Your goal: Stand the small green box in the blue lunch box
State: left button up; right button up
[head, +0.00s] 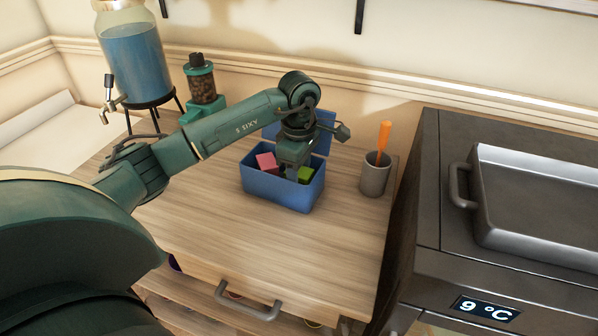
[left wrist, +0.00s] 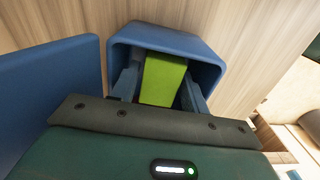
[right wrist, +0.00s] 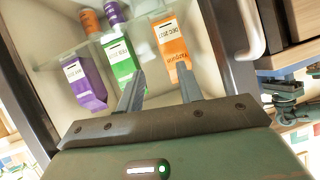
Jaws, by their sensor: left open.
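The blue lunch box (head: 285,193) stands open on the wooden counter, its lid raised at the back. In the left wrist view its rim (left wrist: 165,35) surrounds the small green box (left wrist: 163,80). In the head view the green box (head: 306,174) is inside at the right, partly hidden by my gripper. My left gripper (head: 291,172) points down into the lunch box. Its open fingers (left wrist: 163,88) are on either side of the green box; a firm grip does not show. My right gripper (right wrist: 160,88) is open and empty, seen only in the right wrist view.
A pink block (head: 266,162) is in the lunch box's left part. A grey cup (head: 375,175) with an orange handle stands to the right. A drink dispenser (head: 137,60) stands back left. The right gripper faces shelves with purple (right wrist: 83,82), green (right wrist: 121,65) and orange (right wrist: 171,45) cartons.

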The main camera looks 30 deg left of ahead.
pick_arm(q)
jog(key=shift+r+p, duration=0.45)
jog(key=shift+r, duration=0.1)
notch_tip(320, 180, up, 12)
dwell(0.4)
